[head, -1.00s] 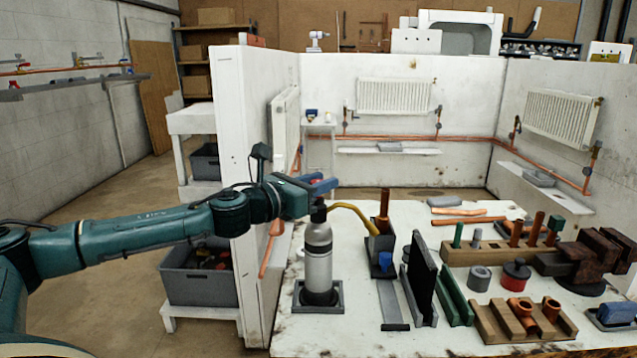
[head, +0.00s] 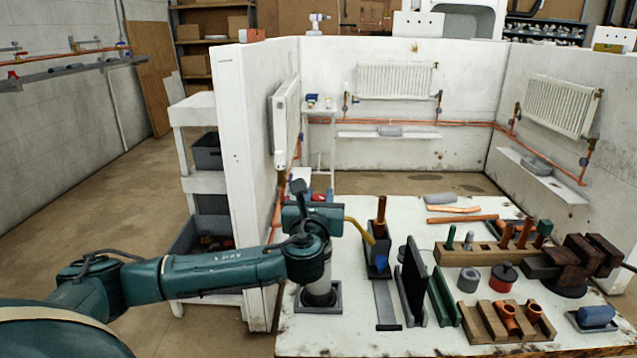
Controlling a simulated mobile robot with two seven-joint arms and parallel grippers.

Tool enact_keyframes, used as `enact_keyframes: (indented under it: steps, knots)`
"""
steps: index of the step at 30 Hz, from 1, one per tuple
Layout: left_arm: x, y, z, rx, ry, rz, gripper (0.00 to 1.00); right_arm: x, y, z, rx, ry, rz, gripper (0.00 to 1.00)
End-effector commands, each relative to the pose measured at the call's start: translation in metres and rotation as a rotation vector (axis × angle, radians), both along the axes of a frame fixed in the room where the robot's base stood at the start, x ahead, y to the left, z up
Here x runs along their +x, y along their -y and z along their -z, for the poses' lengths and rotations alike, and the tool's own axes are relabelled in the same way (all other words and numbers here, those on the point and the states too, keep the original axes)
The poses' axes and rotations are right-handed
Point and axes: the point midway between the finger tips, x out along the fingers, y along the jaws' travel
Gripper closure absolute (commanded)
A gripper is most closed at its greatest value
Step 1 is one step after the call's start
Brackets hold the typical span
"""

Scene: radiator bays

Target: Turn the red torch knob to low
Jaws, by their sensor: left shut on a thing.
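The torch is a grey cylinder (head: 319,288) standing upright in a dark square holder (head: 336,305) at the left of the bench. Its curved yellow tube (head: 360,229) reaches right towards a copper piece. My wrist hides most of the torch's upper body, and the knob's pointer and any marks cannot be read. My right gripper is out of view.
A copper tube stands upright in a grey block (head: 379,262) just right of the torch. A black upright panel (head: 414,281), wooden blocks (head: 476,254) and copper fittings fill the bench further right. A white partition wall (head: 243,150) rises close to the left.

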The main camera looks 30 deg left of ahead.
Motion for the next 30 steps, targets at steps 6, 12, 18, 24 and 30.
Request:
enact_keyframes:
  steps: [6,12,18,24,30]
  knots:
    - [0.000,0.002,-0.002,-0.003,-0.004,-0.167,0.94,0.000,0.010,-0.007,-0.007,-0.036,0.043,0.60]
    - [0.000,0.001,-0.001,-0.002,-0.002,-0.276,0.94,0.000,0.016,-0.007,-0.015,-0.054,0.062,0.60]
    - [0.000,0.000,-0.001,0.000,0.000,-0.333,0.94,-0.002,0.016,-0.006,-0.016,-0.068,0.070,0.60]
    - [0.000,-0.001,0.000,0.002,0.000,-0.355,0.94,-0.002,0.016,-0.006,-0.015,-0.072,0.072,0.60]
    - [0.000,-0.001,0.000,0.002,0.000,-0.356,0.94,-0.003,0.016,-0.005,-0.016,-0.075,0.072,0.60]
